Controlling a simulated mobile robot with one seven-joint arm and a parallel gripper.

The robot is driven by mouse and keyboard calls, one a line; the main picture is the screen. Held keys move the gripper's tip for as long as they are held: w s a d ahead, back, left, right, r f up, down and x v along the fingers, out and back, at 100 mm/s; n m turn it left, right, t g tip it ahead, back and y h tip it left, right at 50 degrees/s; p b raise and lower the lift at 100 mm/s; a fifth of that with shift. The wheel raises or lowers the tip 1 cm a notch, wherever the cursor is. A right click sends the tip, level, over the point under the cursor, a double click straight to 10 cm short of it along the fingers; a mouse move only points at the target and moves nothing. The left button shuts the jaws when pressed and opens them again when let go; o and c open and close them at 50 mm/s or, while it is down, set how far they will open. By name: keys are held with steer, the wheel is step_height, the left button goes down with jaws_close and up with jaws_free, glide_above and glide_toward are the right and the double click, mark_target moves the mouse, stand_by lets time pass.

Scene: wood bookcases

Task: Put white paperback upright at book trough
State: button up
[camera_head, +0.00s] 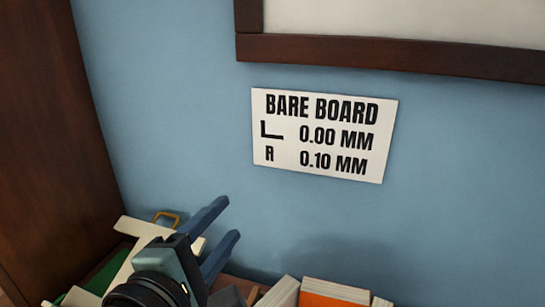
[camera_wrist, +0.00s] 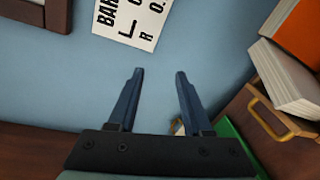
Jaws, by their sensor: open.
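My gripper (camera_head: 230,217), with two blue fingers, is open and empty in front of the blue wall. In the wrist view its fingertips (camera_wrist: 160,72) stand apart with only wall between them. A pale, whitish book (camera_wrist: 290,85) is at the right of the wrist view, beside an orange book (camera_wrist: 302,35), clear of the fingers. I cannot tell whether this is the white paperback. A wooden box-like piece (camera_wrist: 238,108) with a brass handle (camera_wrist: 268,122) lies just below it; it may be the book trough. Its interior is not clear.
A white sign (camera_head: 320,135) is on the wall (camera_head: 180,100), below a dark-framed board (camera_head: 390,52). A dark wood panel (camera_head: 45,130) stands at the left. Pale and orange books (camera_head: 335,291) line the bottom of the head view. The wall space above the gripper is clear.

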step_height(320, 180, up, 14)
steer(key=d+m+t+y, duration=0.3)
steer(key=m+t, duration=0.3)
steer(key=m, duration=0.3)
steer(key=s+d+r+m+t, duration=0.2)
steer(key=s+r+m+t, duration=0.1)
steer(key=r, duration=0.3)
steer(key=s+d+r+m+t+y, duration=0.1)
steer(key=s+r+m+t, duration=0.2)
steer(key=s+r+m, duration=0.2)
step_height(320, 180, up, 2)
steer(key=shift+d+r+m, duration=0.2)
steer(key=shift+d+m, duration=0.2)
steer(key=shift+m, duration=0.3)
step_height(320, 180, down, 7)
steer(key=b, duration=0.7)
